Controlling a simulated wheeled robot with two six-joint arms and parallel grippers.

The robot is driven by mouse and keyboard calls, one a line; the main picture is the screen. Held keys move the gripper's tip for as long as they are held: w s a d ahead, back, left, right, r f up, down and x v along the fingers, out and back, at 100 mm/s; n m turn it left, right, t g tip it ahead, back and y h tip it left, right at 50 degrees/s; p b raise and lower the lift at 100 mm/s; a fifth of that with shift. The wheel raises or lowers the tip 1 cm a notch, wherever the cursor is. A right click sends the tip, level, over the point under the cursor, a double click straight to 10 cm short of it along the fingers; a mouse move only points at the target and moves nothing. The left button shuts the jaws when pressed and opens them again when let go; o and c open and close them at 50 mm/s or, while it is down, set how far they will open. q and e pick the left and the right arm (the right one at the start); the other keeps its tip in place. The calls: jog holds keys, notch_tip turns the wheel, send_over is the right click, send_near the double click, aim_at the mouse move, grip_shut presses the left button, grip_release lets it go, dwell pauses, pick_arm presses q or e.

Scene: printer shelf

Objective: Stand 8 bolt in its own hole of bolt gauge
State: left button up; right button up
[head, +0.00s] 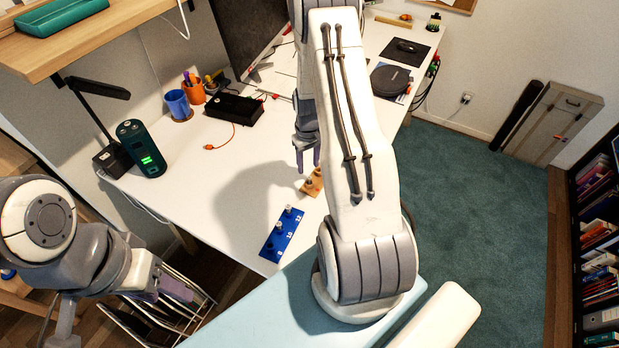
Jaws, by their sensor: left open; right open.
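The bolt gauge is a blue plate (294,228) marked 8, 10 and 12, lying near the front edge of the white desk. Pale bolts stand at its 12 mark (288,209) and 10 mark (279,226). A dark spot, apparently a hole, shows beside the 8. A small wooden block (317,178) lies behind the gauge, partly hidden by my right arm. A small bolt-like piece (308,183) is on it; its size cannot be read. My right gripper (307,167) points down just behind the block, open and empty. My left gripper (176,287) is open, off the desk at lower left.
A green-lit dark cylinder (141,148), a blue cup (178,104), an orange pen cup (194,91) and a black case (234,108) stand farther back. A monitor (251,35) is behind. The desk left of the gauge is clear.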

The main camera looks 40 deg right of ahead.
aim_at(310, 178)
jog(key=f, duration=0.1)
jog(key=f+p, duration=0.1)
jog(key=f, duration=0.1)
jog(key=f+p, duration=0.1)
jog(key=f, duration=0.1)
jog(key=shift+s+f, duration=0.1)
jog(key=shift+s, duration=0.15)
jog(key=shift+f, duration=0.25)
grip_shut()
